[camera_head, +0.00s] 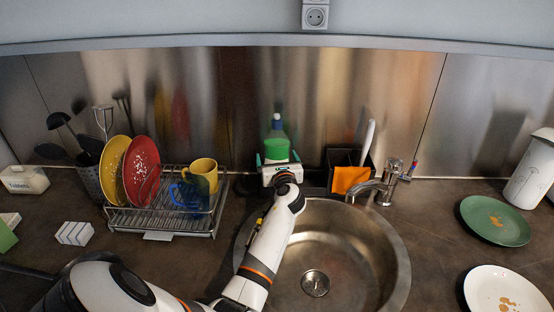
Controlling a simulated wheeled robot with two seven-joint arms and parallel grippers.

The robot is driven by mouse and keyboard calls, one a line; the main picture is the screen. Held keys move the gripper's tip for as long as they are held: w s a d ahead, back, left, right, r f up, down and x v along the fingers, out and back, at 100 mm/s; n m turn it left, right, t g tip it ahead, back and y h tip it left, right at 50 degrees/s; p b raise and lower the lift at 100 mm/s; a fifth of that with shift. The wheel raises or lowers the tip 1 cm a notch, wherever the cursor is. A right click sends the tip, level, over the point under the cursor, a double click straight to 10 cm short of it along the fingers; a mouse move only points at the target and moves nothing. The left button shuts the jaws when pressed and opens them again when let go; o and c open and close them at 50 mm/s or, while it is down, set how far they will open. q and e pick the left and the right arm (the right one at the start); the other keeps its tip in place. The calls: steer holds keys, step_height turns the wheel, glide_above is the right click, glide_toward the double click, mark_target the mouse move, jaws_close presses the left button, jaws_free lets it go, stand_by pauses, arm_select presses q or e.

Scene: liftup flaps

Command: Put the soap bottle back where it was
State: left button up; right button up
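The green soap bottle (277,142) stands upright behind the sink, close to the metal backsplash. My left gripper (277,163) is directly in front of it, with a dark finger showing on each side of the bottle's lower part. The gripper's body hides the bottle's base, so I cannot tell whether the bottle rests on the counter or whether the fingers press on it. My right gripper is not in view.
A dish rack (165,215) with plates and mugs stands left of the gripper. A dark caddy (342,158) with an orange cloth (349,179) and the faucet (384,186) stand to the right. The round sink (345,255) is in front.

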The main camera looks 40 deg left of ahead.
arm_select(q)
steer(key=shift+r, duration=0.15)
steer(key=shift+s+d+p, duration=0.2)
steer(key=shift+d+p, duration=0.1)
steer(key=shift+p, duration=0.05)
steer(key=p+v, duration=0.4)
steer(key=v, duration=0.7)
steer(key=shift+d, duration=0.15)
